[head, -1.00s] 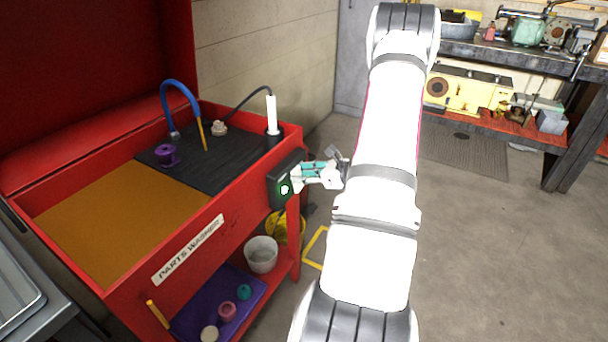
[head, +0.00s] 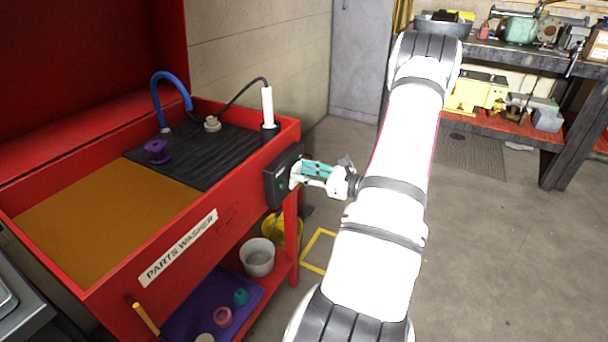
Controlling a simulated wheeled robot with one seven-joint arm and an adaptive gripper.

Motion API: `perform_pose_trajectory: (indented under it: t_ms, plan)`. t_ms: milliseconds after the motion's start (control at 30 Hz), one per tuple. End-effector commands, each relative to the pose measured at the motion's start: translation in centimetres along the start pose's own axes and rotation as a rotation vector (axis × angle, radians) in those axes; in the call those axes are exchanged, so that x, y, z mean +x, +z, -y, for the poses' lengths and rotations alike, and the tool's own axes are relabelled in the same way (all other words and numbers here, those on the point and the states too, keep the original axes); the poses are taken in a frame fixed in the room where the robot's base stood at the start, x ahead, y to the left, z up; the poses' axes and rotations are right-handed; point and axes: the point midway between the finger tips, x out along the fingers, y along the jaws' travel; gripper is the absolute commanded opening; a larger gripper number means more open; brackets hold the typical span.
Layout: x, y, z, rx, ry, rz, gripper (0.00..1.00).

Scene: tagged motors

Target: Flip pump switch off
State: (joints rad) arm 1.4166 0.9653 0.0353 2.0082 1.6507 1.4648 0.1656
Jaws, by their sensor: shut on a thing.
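The dark pump switch box (head: 283,178) is fixed to the front right corner of the red parts washer (head: 215,240). A small dim green mark shows on its face. My gripper (head: 298,175) reaches in from the right and is shut on the pump switch at the box's right part. The fingers hide the switch itself, so its position cannot be seen. The blue hose (head: 172,92) arches over the black mat in the basin, and no fluid shows coming from its end.
A purple part (head: 157,151) and a pale part (head: 212,124) lie on the black mat (head: 195,165). A white bucket (head: 258,258) and yellow bucket (head: 284,232) stand below. A workbench (head: 500,52) is at the back right. The floor between is open.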

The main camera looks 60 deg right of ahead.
Motion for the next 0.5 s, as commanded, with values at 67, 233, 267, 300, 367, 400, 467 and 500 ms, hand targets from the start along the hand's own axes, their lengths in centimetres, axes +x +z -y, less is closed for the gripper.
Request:
perform_pose_trajectory:
  t_ms: [67, 233, 267, 300, 367, 400, 467, 500]
  plan:
    - [0.03, -0.03, -0.03, 0.001, 0.001, -0.001, 0.09]
    - [0.02, -0.02, -0.03, 0.001, 0.001, -0.001, 0.57]
    - [0.02, -0.02, -0.03, 0.001, 0.001, -0.001, 0.57]
    - [0.02, -0.02, -0.03, 0.001, 0.001, -0.001, 0.57]
    - [0.02, -0.01, -0.02, 0.000, 0.001, -0.001, 0.57]
    - [0.01, -0.01, -0.02, 0.000, 0.001, -0.001, 0.57]
    - [0.00, -0.01, -0.02, 0.000, 0.000, -0.001, 0.57]
    - [-0.04, -0.01, -0.01, 0.000, 0.000, -0.001, 0.57]
